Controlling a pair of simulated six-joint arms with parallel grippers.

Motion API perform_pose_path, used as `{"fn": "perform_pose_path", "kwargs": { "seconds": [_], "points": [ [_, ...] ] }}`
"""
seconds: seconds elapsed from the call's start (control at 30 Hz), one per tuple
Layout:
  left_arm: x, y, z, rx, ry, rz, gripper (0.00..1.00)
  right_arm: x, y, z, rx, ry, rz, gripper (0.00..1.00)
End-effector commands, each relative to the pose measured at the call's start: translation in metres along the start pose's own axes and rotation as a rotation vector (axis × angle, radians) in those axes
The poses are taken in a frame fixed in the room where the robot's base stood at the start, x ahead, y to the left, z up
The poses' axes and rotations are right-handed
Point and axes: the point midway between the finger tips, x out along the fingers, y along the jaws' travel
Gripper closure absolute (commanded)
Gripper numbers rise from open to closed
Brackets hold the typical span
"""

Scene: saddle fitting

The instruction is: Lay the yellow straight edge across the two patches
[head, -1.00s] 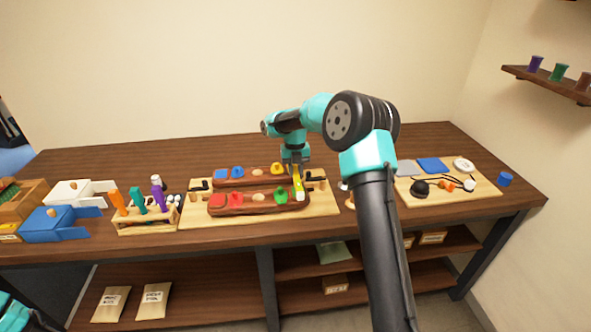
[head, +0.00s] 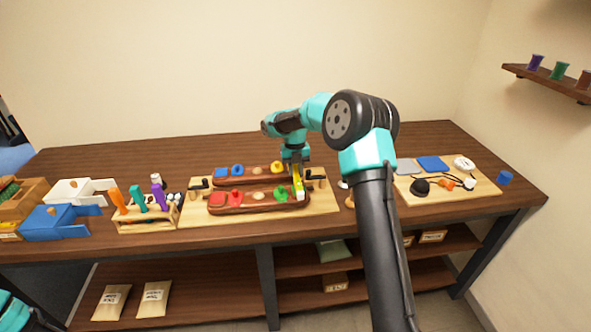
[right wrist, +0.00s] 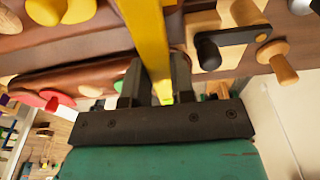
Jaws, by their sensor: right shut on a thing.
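The yellow straight edge (head: 299,187) is held in my right gripper (head: 297,170) over the right ends of the two brown bars. In the right wrist view the yellow straight edge (right wrist: 146,40) runs between the dark fingers of my right gripper (right wrist: 155,85), which is shut on it. The rear brown bar (head: 258,182) and the front brown bar (head: 255,208) carry small coloured pieces. I cannot tell which surfaces are the two patches, nor whether the straight edge touches either bar. My left gripper is out of view.
The bars stand on a pale board (head: 195,215) with black-handled clamps at its ends. A tool rack (head: 147,222) and a blue box (head: 52,222) stand left. A second board (head: 480,188) at right holds a blue square (head: 432,163) and a black dome (head: 420,187). The table's back is clear.

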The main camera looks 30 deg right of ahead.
Motion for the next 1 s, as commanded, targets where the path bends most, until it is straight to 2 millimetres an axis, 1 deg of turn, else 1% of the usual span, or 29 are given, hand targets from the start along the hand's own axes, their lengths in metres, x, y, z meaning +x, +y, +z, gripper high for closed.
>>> {"fn": "perform_pose_path", "kwargs": {
  "seconds": [0.23, 0.27, 0.53, 0.83, 1.0],
  "points": [
    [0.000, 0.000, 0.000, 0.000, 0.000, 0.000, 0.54, 0.002, 0.000, 0.000, 0.000, 0.000, 0.000, 1.00],
    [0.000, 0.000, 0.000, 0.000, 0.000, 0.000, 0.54, 0.002, 0.000, 0.000, 0.000, 0.000, 0.000, 0.74],
    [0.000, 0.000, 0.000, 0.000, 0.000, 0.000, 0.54, 0.002, 0.000, 0.000, 0.000, 0.000, 0.000, 0.48],
    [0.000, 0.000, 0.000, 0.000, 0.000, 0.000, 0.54, 0.001, 0.000, 0.000, 0.000, 0.000, 0.000, 0.47],
    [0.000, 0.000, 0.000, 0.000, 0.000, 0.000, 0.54, -0.011, 0.000, 0.001, 0.000, -0.002, 0.001, 0.47]
  ]
}}
